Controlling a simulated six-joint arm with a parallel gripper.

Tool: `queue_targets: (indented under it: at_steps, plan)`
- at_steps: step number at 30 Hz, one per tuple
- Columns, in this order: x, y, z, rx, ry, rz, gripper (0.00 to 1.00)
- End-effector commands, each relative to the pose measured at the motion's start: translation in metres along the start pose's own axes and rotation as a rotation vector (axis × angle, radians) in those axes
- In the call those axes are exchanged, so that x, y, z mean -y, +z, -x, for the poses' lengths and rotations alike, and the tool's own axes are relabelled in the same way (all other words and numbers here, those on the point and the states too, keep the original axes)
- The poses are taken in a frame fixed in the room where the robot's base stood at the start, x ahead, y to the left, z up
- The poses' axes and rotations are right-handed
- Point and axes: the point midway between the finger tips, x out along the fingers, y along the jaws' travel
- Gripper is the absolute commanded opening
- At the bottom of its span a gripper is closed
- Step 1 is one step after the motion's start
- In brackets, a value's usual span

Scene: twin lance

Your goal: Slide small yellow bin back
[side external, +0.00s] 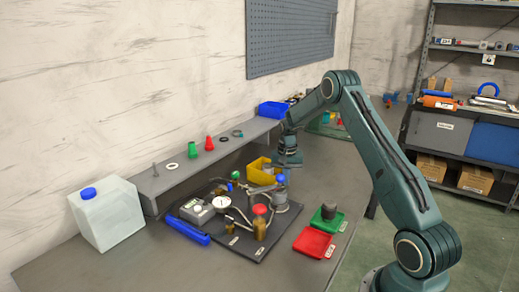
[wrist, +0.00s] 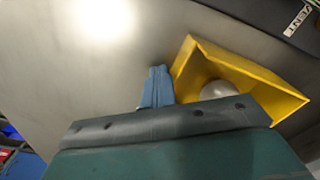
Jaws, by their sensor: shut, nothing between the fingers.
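The small yellow bin (side external: 259,168) sits on the bench behind the dark board of fittings, in front of the raised shelf. In the wrist view the yellow bin (wrist: 275,92) is at the right, with a pale round thing (wrist: 215,89) inside it. My gripper (side external: 288,165) is low, just right of the bin in the side view. In the wrist view my gripper (wrist: 157,85) has its blue-grey fingers together and empty, close beside the bin's left edge. I cannot tell whether they touch it. The lower part of the bin is hidden by my gripper body in the wrist view.
The dark board (side external: 240,228) carries a gauge, hoses and valves in front of the bin. A grey raised shelf (side external: 177,179) runs along the wall, with a blue bin (side external: 272,109) at its far end. Bare bench shows left of my fingers in the wrist view.

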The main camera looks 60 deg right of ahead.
Motion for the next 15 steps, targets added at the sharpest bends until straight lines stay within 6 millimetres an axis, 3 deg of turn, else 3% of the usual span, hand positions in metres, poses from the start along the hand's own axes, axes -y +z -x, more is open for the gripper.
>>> queue_targets:
  at_steps: [15]
  plan:
    - [0.013,-0.007,-0.001,0.001,0.000,0.002,0.00]
